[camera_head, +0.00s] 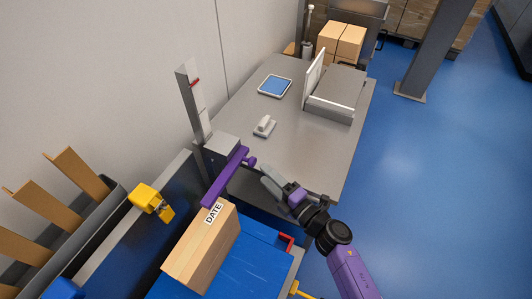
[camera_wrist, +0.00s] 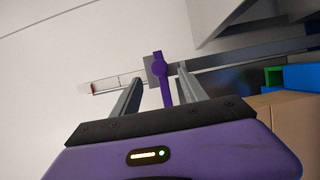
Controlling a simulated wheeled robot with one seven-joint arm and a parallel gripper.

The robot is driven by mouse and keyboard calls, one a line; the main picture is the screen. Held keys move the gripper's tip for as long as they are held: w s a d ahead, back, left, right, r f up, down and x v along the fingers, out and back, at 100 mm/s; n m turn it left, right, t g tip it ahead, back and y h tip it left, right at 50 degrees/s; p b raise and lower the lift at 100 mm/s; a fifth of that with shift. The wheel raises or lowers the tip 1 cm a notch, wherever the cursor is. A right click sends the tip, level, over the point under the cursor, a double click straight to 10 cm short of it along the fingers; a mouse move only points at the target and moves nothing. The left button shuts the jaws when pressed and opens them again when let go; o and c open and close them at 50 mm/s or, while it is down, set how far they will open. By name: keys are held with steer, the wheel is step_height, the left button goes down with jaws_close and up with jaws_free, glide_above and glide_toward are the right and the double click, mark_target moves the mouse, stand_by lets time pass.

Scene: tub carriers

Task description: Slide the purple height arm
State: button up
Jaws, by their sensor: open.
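The purple height arm (camera_head: 224,180) reaches out from a grey block (camera_head: 222,146) on an upright post (camera_head: 189,105) with a white scale and a red mark. It has a purple knob (camera_head: 251,161) on its side. My gripper (camera_head: 266,175) is just to the right of the arm, near the knob, with its fingers pointing toward it. In the wrist view, the purple arm (camera_wrist: 165,88) and its round knob show between the open fingers (camera_wrist: 161,76), seemingly ahead of the tips. I cannot tell whether anything touches.
A cardboard box (camera_head: 203,252) labelled DATE stands on a blue surface (camera_head: 250,266) below the arm's end. A yellow device (camera_head: 145,197) is at left. The grey table (camera_head: 235,110) holds a white handheld device (camera_head: 264,126), a tablet (camera_head: 275,86) and a grey machine (camera_head: 336,93).

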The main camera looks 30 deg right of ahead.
mark_target(254, 164)
steer(key=x, duration=0.7)
steer(key=shift+w, duration=0.25)
steer(key=shift+c, duration=0.4)
jaws_close()
stand_by(0.8)
